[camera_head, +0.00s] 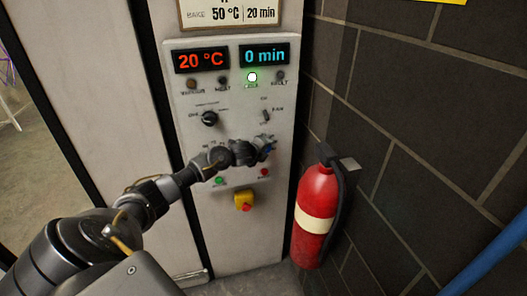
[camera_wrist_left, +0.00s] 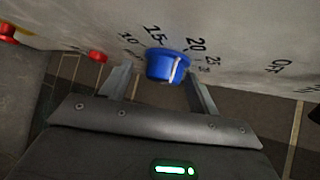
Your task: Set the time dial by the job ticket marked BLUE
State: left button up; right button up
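The blue time dial (camera_wrist_left: 168,66) has a white pointer line and sits on the panel by printed numbers including 10, 15, 20 and 25. In the head view the dial is largely hidden by my left gripper (camera_head: 262,150). In the left wrist view that gripper's two fingers stand apart, one on each side of the dial, with gaps showing; it is open. The time display (camera_head: 265,55) reads 0 min. The job ticket (camera_head: 230,14) above reads BAKE 50 °C, 20 min; its heading is cut off. My right gripper is not in view.
The temperature display (camera_head: 201,60) reads 20 °C. A black knob (camera_head: 209,118) and a toggle switch (camera_head: 266,116) lie above my gripper. A yellow-and-red emergency stop (camera_head: 244,202) is below. A red fire extinguisher (camera_head: 315,215) stands to the right.

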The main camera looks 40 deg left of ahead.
pick_arm(q)
jog(key=shift+d+r, duration=0.1)
jog(key=shift+r, duration=0.05)
jog(key=b+v, duration=0.1)
jog(key=v, duration=0.9)
jog(key=shift+s+b, duration=0.35)
jog(key=shift+b, duration=0.05)
